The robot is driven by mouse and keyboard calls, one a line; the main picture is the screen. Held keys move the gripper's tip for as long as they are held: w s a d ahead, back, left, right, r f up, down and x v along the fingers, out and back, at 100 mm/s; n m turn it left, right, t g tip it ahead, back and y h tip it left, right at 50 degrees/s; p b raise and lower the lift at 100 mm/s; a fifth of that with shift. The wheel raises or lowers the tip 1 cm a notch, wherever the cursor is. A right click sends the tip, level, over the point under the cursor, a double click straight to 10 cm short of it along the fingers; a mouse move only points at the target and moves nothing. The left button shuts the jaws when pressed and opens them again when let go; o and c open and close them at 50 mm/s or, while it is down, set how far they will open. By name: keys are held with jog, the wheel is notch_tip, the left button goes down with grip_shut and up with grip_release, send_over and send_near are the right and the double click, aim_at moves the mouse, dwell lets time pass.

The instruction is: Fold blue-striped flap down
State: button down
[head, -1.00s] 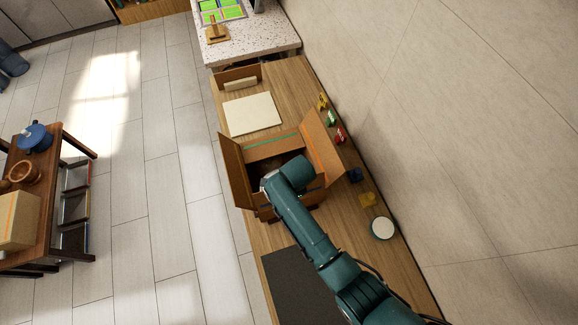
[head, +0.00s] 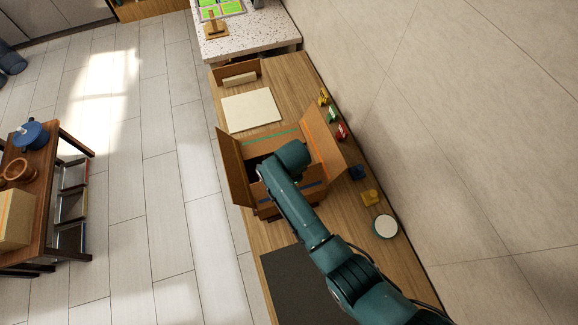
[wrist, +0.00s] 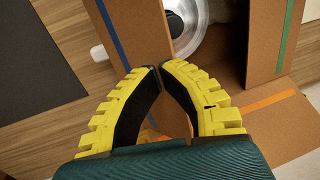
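An open cardboard box (head: 266,194) stands on the wooden counter. Its blue-striped flap (wrist: 110,34) is raised at the left of the wrist view; in the head view it is on the near side, partly behind my arm. The green-striped flap (wrist: 282,40) and orange-striped flap (wrist: 270,110) are open too. A shiny metal pot (wrist: 190,22) shows inside. The head view hides the fingers.
A pale board (head: 250,110) lies beyond the box. Small coloured items, including a yellow block (head: 370,198), and a round white-topped item (head: 385,226) line the wall side. A dark mat (head: 295,283) lies nearer. The wall bounds the right.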

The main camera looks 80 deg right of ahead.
jog(key=shift+w+d+f+b, duration=0.4)
jog(key=shift+d+f+b, duration=0.2)
jog(key=shift+f+b, duration=0.2)
jog(key=shift+r, duration=0.15)
jog(key=shift+d, duration=0.1)
jog(key=shift+w+d+f+b, duration=0.2)
jog(key=shift+d+f+b, duration=0.05)
jog(key=shift+f+b, duration=0.35)
jog(key=shift+w+d+f+b, duration=0.15)
jog(key=shift+d+f+b, duration=0.1)
jog(key=shift+f+b, duration=0.35)
jog(key=shift+w+d+f+b, duration=0.1)
jog(key=shift+d+f+b, duration=0.1)
jog(key=shift+b, duration=0.1)
jog(key=shift+r, duration=0.1)
